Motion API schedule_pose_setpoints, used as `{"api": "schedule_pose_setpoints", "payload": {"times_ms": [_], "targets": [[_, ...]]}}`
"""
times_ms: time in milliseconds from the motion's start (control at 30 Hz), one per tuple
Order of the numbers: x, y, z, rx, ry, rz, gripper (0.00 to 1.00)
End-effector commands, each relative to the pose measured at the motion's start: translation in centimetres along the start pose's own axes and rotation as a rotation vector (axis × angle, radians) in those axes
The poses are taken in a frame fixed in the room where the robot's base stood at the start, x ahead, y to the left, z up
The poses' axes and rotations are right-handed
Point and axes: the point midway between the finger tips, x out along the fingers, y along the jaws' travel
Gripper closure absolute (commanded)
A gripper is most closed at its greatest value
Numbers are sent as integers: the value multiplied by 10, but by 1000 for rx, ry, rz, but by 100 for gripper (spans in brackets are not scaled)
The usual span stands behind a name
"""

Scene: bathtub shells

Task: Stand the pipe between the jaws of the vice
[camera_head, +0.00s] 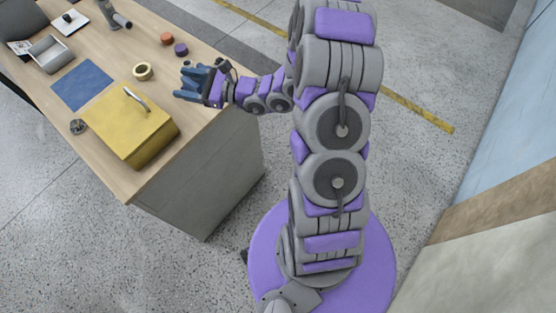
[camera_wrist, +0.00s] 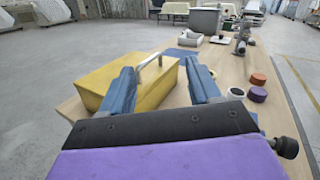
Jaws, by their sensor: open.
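A grey vice-like device (camera_head: 113,14) stands at the far end of the wooden table, cut by the top edge of the head view. It also shows small at the back in the wrist view (camera_wrist: 242,36). I cannot tell its jaws apart or make out a separate pipe with certainty. My gripper (camera_head: 183,82) is over the table's right edge, beside the yellow box and well short of the vice. In the wrist view its two blue fingers (camera_wrist: 160,72) are apart, with nothing held between them.
The yellow box (camera_head: 130,122) with a metal handle stands near the front edge. A tape roll (camera_head: 143,72), an orange disc (camera_head: 167,38), a purple disc (camera_head: 181,49), a blue mat (camera_head: 82,86) and a grey tray (camera_head: 49,54) lie on the table (camera_head: 112,55). Its middle has free room.

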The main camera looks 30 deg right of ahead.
Motion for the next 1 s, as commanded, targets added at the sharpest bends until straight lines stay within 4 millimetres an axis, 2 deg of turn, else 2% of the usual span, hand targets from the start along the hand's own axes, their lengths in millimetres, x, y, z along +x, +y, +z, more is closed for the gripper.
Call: {"api": "schedule_pose_setpoints", "payload": {"times_ms": [33, 100, 233, 367, 500, 600, 733, 867, 1000], "targets": [[8, 24, 24, -49, -19, 94, 38], [13, 60, 51, -109, -39, 229, 38], [7, 126, 90, -230, -58, 475, 38], [-15, 185, 115, -359, -55, 713, 38], [-52, 238, 128, -509, -26, 961, 38], [-85, 264, 130, -624, 11, 1129, 38], [-131, 285, 128, -779, 76, 1335, 38], [-178, 288, 125, -943, 163, 1523, 38], [-225, 274, 123, -1130, 285, 1698, 38]]}}
